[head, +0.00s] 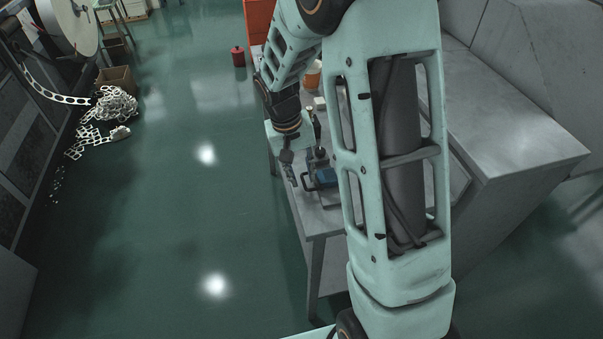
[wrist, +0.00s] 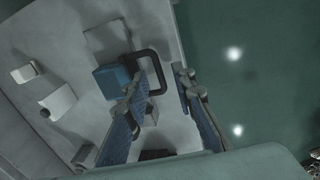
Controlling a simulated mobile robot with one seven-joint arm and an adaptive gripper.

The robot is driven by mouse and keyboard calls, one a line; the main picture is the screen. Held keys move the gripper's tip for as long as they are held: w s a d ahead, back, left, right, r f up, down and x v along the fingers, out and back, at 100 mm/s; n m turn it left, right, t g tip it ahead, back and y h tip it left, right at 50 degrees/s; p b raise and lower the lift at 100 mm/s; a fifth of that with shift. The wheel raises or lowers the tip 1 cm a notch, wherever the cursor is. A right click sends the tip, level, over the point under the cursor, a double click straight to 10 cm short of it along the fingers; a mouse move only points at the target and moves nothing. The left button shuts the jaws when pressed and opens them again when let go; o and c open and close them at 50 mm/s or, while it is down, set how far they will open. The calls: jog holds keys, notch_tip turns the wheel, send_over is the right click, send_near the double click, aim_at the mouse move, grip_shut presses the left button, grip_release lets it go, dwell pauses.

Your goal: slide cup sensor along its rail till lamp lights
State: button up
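My gripper (wrist: 160,84) points down over the workbench (head: 322,222), its two blue-padded fingers spread apart in the wrist view. A small grey block (wrist: 151,113) shows between the fingers, beside the left one; I cannot tell whether it touches. It may be the cup sensor, but I cannot be sure. A blue block (wrist: 110,80) with a black loop handle (wrist: 153,57) lies just left of the fingers; the blue block also shows in the head view (head: 325,177). My gripper shows small in the head view (head: 302,157). I cannot make out the rail or a lamp.
Pale blocks (wrist: 57,101) lie farther left on the bench in the wrist view. The bench edge drops to open green floor (head: 200,230). A red can (head: 238,57) stands on the floor. Scrap strip (head: 105,112) is heaped at the left. My arm hides much of the bench.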

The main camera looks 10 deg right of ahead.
grip_shut()
dwell(0.4)
jog(key=shift+w+f+b, duration=0.1)
jog(key=shift+w+b, duration=0.05)
jog(key=shift+b, duration=0.15)
jog(key=c, duration=0.5)
grip_release()
jog(key=shift+c, duration=0.2)
jog(key=o, duration=0.5)
jog(key=shift+o, duration=0.2)
